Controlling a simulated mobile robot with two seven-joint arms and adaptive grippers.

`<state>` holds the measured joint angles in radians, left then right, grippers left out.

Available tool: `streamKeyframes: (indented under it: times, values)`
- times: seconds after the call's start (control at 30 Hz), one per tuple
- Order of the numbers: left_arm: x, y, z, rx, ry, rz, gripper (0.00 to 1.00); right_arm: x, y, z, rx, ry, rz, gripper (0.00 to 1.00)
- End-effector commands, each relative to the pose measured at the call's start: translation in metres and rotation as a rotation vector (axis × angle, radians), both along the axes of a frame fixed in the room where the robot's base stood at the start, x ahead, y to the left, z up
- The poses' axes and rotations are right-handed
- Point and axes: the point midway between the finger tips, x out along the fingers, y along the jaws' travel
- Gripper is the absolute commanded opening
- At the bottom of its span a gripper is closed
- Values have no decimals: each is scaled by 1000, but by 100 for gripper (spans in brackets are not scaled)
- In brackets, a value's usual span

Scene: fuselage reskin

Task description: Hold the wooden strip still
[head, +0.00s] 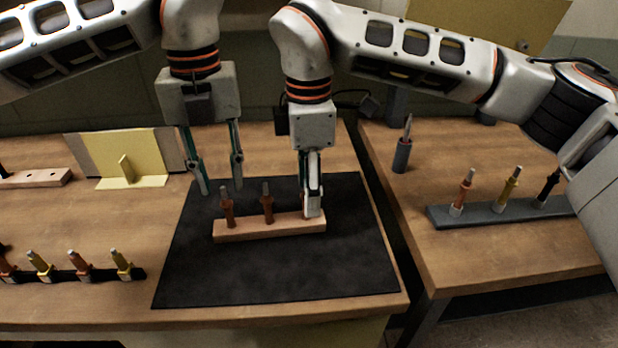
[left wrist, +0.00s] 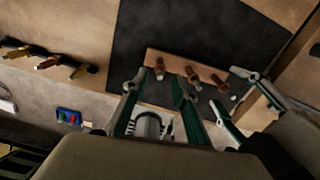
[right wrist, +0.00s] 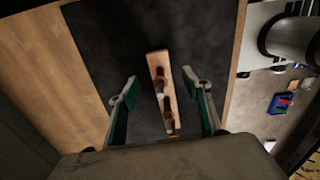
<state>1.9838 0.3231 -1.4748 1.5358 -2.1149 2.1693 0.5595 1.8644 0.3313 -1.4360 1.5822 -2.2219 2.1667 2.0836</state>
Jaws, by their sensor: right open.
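The wooden strip (head: 283,229) lies on a black mat (head: 275,275), with copper-coloured fasteners (head: 267,207) standing upright in it. Two show in the head view; the left wrist view shows three on the strip (left wrist: 173,62). My right gripper (head: 313,210) is low at the strip's right end, seen edge-on. In the right wrist view its open fingers stand on both sides of the strip (right wrist: 153,60), with gaps between. My left gripper (head: 220,190) is open and empty, above the mat behind the strip's left end.
A rack of coloured fasteners (head: 88,275) is at the front left. A yellow panel piece (head: 125,155) stands at the back left. A grey rack (head: 483,212) and a dark holder (head: 402,155) are on the right table, across a gap. The mat's front is clear.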

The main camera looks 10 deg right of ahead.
Motion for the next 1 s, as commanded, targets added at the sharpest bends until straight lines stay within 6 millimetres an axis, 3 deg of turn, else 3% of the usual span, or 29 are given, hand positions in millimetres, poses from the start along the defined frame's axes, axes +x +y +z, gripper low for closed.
streamKeyframes:
  times: [0.2,0.4,0.8,0.97,1.0]
  values:
    - [0,0,0,0,1,0,28,0,0,-34,2,3,1,49]
    - [0,0,0,0,0,0,28,0,0,-55,3,2,2,49]
    - [0,0,0,0,0,0,28,0,0,-61,3,0,2,49]
    - [0,0,0,0,0,0,28,0,0,-61,3,0,2,7]
    - [0,0,0,0,0,0,28,0,0,-61,3,0,2,6]
